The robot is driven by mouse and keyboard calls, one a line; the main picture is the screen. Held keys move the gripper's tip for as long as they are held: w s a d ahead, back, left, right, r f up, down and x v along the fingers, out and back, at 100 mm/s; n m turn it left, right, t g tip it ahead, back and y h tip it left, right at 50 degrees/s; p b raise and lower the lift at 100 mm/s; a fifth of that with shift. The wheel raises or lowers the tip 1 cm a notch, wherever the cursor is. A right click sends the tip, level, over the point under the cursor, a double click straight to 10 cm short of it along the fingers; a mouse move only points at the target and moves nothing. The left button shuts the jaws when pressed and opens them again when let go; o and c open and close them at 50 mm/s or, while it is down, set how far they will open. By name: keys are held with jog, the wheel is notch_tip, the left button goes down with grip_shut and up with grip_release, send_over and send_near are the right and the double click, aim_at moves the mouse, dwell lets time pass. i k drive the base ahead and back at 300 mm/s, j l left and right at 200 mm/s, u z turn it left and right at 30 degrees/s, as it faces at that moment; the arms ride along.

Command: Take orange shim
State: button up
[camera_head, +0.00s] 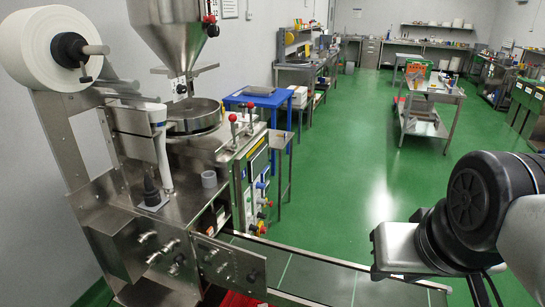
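I cannot make out an orange shim anywhere in the head view. Part of my own arm, black and grey, shows at the lower right, over the end of the conveyor. My gripper's fingers are not in view. The teabag packing machine (150,215) stands at the left, with a white paper roll (40,45) and a steel hopper (172,38) above it. A small red thing (238,299) is partly cut off at the bottom edge, and I cannot tell what it is.
A conveyor (320,277) runs right from the machine. A blue table (262,99) stands behind it. A steel cart (435,93) with an orange and green box (417,69) is farther back. The green floor (345,165) between them is clear. Workbenches line the walls.

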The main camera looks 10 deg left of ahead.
aim_at(209, 232)
jog(key=i+j, duration=0.1)
jog(key=j, duration=0.6)
jog(key=i+j, duration=0.1)
jog(key=j, duration=0.55)
jog(key=i+j+z, duration=0.1)
jog(key=j, duration=0.6)
